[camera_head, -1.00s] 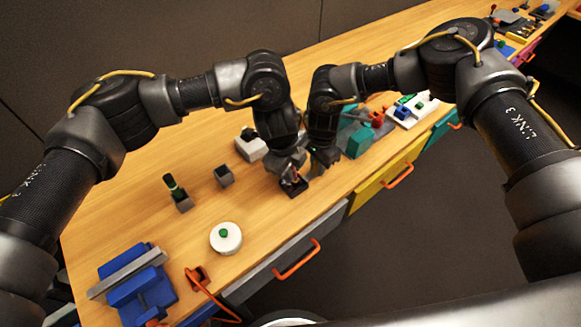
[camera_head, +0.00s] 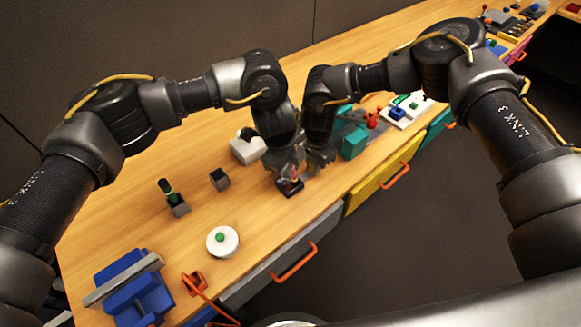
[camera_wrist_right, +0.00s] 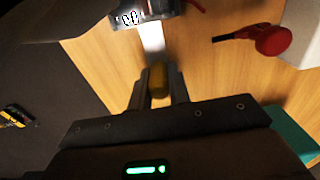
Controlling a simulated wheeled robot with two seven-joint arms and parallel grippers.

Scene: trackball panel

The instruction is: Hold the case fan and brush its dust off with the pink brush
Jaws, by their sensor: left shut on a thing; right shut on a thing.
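The case fan (camera_head: 290,188) is a small dark square block low at the table's front, under my left gripper (camera_head: 288,173). My left gripper is shut on it. A small pinkish patch shows at the fan; I cannot tell whether it is dust or part of the brush. My right gripper (camera_head: 317,163) is just right of the fan. In the right wrist view my right gripper (camera_wrist_right: 158,88) is shut on a yellow-brown handle (camera_wrist_right: 159,79), which I take for the brush. Its pink colour and bristles are not clear. A bright pale strip lies beyond the fingers.
A white round dish with a green knob (camera_head: 222,241), a grey cube (camera_head: 219,179) and a blue vise-like block (camera_head: 133,289) stand left. A teal block (camera_head: 354,143) stands close right of my right gripper. A red part (camera_wrist_right: 273,40) shows in the wrist view.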

